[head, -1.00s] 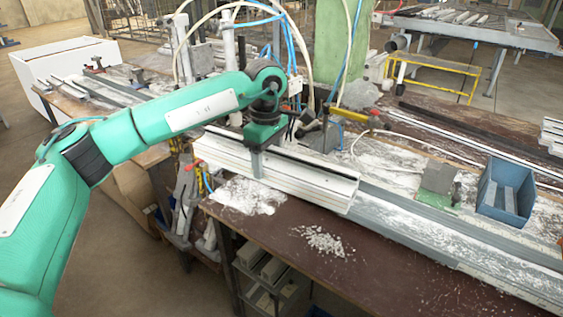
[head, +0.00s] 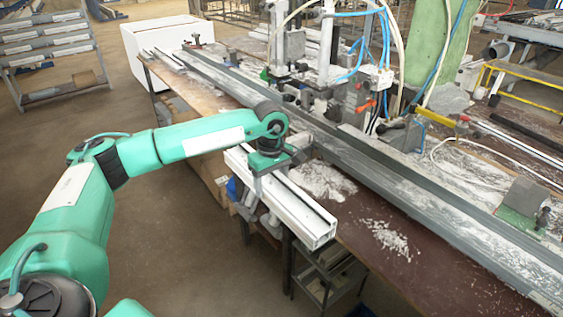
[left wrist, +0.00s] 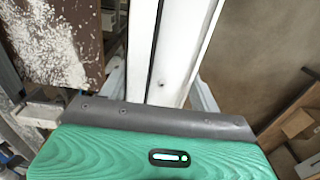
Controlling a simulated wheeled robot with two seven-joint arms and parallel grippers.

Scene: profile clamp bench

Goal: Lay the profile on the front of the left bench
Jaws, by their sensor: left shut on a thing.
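The profile (head: 302,215) is a long white bar with dark grooves along its top. My left gripper (head: 260,182) is shut on it, coming from above. In the head view the profile hangs at the near edge of the benches, over the gap beside the brown bench. The left bench (head: 185,95) has a brown top with long grey rails and stands behind my left arm. My right gripper is not in view.
A long grey rail (head: 420,205) runs along the brown bench. White shavings (head: 387,238) lie on its top. Clamps and hoses (head: 345,75) stand behind the gripper. A white box (head: 155,45) stands at the back left.

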